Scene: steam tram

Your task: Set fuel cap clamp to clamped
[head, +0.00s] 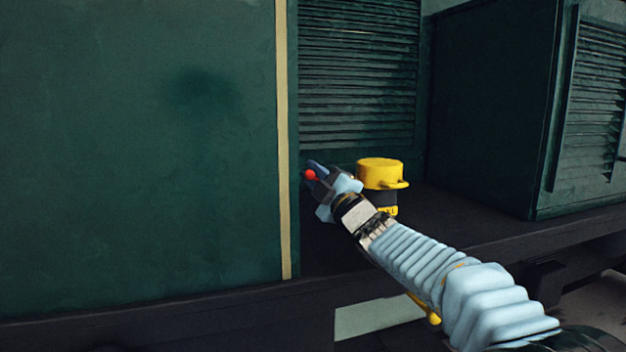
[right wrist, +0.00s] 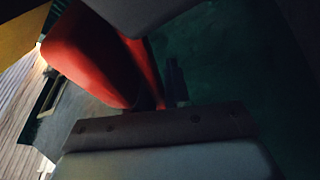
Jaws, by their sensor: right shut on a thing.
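The yellow fuel cap (head: 380,172) sits on a dark filler neck (head: 383,199) with partly hidden lettering, on the dark ledge. My right gripper (head: 315,174) is just left of the cap. It is shut on a red-ended piece (head: 310,174), which looks like the clamp's handle. In the right wrist view the red piece (right wrist: 95,55) fills much of the upper left, close against the jaws. How the clamp joins the cap is hidden behind my gripper. My left gripper is not in view.
A large green panel (head: 140,140) with a cream edge strip stands close to the left of my gripper. A louvred panel (head: 360,75) is behind the cap. A green box (head: 500,110) stands to the right. The dark ledge (head: 470,220) is clear right of the cap.

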